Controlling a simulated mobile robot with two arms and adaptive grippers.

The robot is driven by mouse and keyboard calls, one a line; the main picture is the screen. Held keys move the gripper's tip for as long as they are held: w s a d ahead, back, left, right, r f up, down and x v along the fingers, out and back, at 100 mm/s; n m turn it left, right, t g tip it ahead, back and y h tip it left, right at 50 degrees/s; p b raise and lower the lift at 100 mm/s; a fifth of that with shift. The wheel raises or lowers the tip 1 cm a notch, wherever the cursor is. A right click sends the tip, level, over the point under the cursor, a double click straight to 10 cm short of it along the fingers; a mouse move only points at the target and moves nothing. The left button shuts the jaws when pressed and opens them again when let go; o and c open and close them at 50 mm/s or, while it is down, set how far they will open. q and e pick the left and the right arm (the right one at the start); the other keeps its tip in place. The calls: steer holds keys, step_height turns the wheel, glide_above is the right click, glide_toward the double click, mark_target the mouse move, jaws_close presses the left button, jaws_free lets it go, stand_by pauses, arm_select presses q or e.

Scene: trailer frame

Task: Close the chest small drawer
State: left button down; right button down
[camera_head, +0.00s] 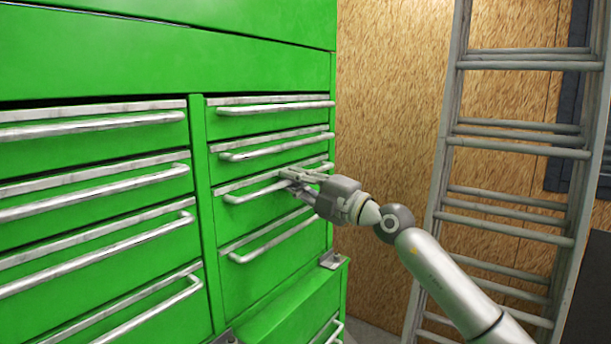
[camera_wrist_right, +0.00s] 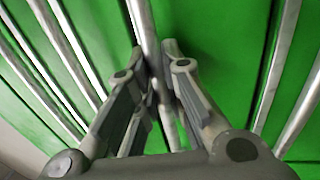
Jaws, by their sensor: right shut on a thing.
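The green chest (camera_head: 160,65) fills the left of the head view, with two columns of drawers with silver bar handles. My right gripper (camera_head: 298,181) is at the third small drawer from the top in the right column. It is shut on that drawer's handle (camera_head: 254,193), hiding the handle's right part. In the right wrist view the handle bar (camera_wrist_right: 146,35) runs between the two fingers of my right gripper (camera_wrist_right: 160,85). I cannot tell whether this drawer stands slightly out; no wide gap shows. My left gripper is not in view.
Other drawer handles lie close above (camera_head: 275,148) and below (camera_head: 270,238) the gripped one. A metal ladder (camera_head: 447,130) leans at the right, near my right arm. A wood-panel wall (camera_head: 390,90) stands behind. The space just right of the chest is open.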

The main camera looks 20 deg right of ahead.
steer(key=c, duration=1.8)
jaws_free()
steer(key=shift+w+a, duration=0.1)
steer(key=v, duration=1.2)
